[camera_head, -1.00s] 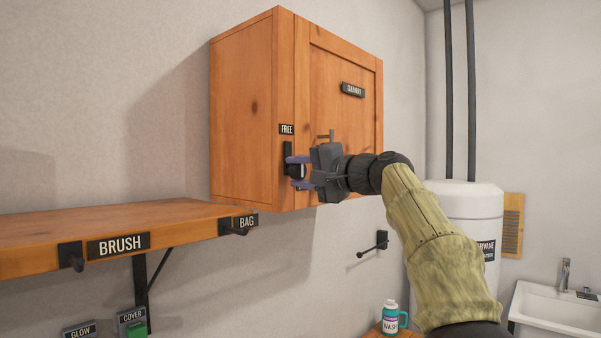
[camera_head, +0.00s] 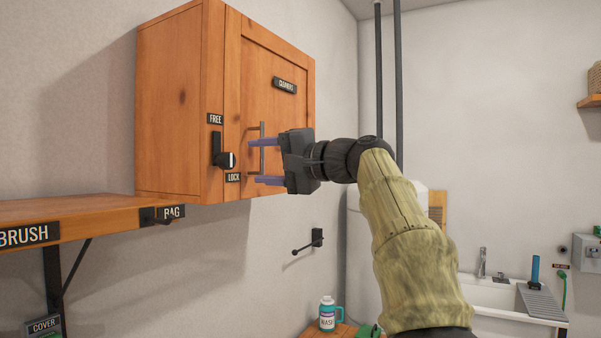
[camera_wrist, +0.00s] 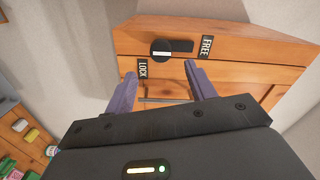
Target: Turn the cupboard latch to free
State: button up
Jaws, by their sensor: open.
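The cupboard (camera_head: 180,100) hangs on the wall with its door shut. Its black latch (camera_head: 217,146) is left of the door handle, between the FREE label (camera_head: 215,119) above and the LOCK label (camera_head: 233,177) below. The latch's black bar points up toward FREE, with its round end low. In the wrist view the latch (camera_wrist: 172,46) shows clear of the fingers, its bar toward FREE. My gripper (camera_head: 253,161) is open and empty, right of the latch, one purple finger above the other. The vertical door handle (camera_head: 262,155) shows between the fingers; contact cannot be told.
A wooden shelf (camera_head: 90,212) with hooks juts out at lower left. A black wall hook (camera_head: 317,237) is below the cupboard. A WASH bottle (camera_head: 327,314) stands low, and a sink (camera_head: 500,293) is at right.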

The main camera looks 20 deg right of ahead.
jog(key=b+v, duration=0.1)
jog(key=v, duration=0.7)
jog(key=shift+b, duration=0.3)
jog(key=w+f+m+g+h+p, duration=0.25)
jog(key=w+f, duration=0.45)
jog(key=f, duration=0.5)
jog(key=a+f+g+h, duration=0.2)
jog(key=f, duration=0.7)
jog(key=a+f+g+h, duration=0.1)
jog(key=a+f+h, duration=0.1)
jog(key=f, duration=0.7)
jog(key=s+a+f+n+g+h+p, duration=0.1)
jog(key=s+a+f+n+g, duration=0.1)
jog(key=s+f, duration=0.5)
jog(key=s+a+f+n+g+h+p, duration=0.1)
jog(key=s+f+n, duration=0.3)
jog(key=s+f, duration=0.4)
jog(key=s+a+f+n+g+h+p, duration=0.1)
jog(key=s+a+f+n+g+h, duration=0.1)
jog(key=s+f, duration=0.5)
notch_tip(320, 180, down, 3)
jog(key=shift+s+a+f+n+g+p, duration=0.2)
jog(key=shift+a+n+g+p, duration=0.25)
jog(key=shift+n+g, duration=0.45)
